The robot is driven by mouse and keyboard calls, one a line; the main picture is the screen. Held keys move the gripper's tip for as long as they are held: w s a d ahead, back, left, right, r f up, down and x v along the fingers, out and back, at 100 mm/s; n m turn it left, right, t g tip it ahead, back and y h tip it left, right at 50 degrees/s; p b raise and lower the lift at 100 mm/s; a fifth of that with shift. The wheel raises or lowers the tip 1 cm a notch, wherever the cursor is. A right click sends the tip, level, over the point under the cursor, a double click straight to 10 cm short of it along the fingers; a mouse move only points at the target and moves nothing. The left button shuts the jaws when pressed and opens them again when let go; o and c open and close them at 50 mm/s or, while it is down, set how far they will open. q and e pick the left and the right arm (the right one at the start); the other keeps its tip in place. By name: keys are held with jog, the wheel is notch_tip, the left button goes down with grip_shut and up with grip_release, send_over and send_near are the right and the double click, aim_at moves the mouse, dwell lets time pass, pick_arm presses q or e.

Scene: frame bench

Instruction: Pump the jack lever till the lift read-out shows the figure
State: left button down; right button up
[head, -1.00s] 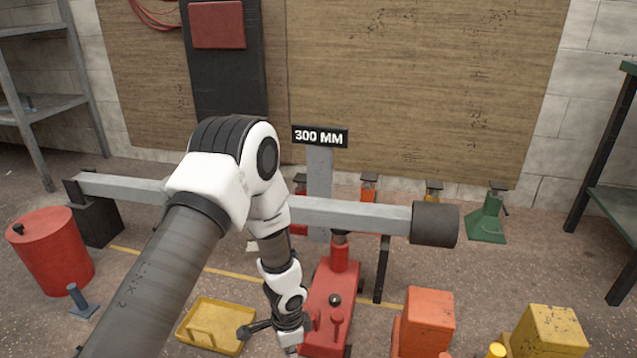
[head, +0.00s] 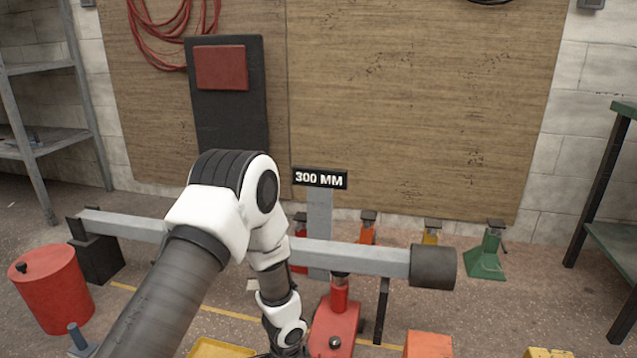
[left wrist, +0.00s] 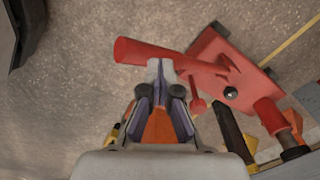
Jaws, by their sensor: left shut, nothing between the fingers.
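The red floor jack (head: 335,322) stands under the grey beam (head: 350,257), its post below the beam. A black sign (head: 320,179) on a grey post behind the beam reads "300 MM". My left arm crosses the head view, and its gripper is below the bottom edge there. In the left wrist view the jack body (left wrist: 232,72) is at upper right, with the red lever (left wrist: 140,51) reaching left from it. My left gripper (left wrist: 160,64) is shut and empty, its fingertips right at the lever's edge; I cannot tell whether they touch. My right gripper is out of view.
A red drum (head: 52,292) stands at left. A black block (head: 97,260) is under the beam's left end. Yellow tray (head: 220,349) and orange block (head: 428,345) edges show at the bottom. Small coloured jack stands, including a green one (head: 487,258), line the back wall.

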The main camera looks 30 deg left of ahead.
pick_arm(q)
notch_tip(320, 180, up, 5)
jog(key=p, duration=0.5)
jog(key=shift+r, duration=0.15)
jog(key=shift+f, duration=0.2)
dwell(1.1)
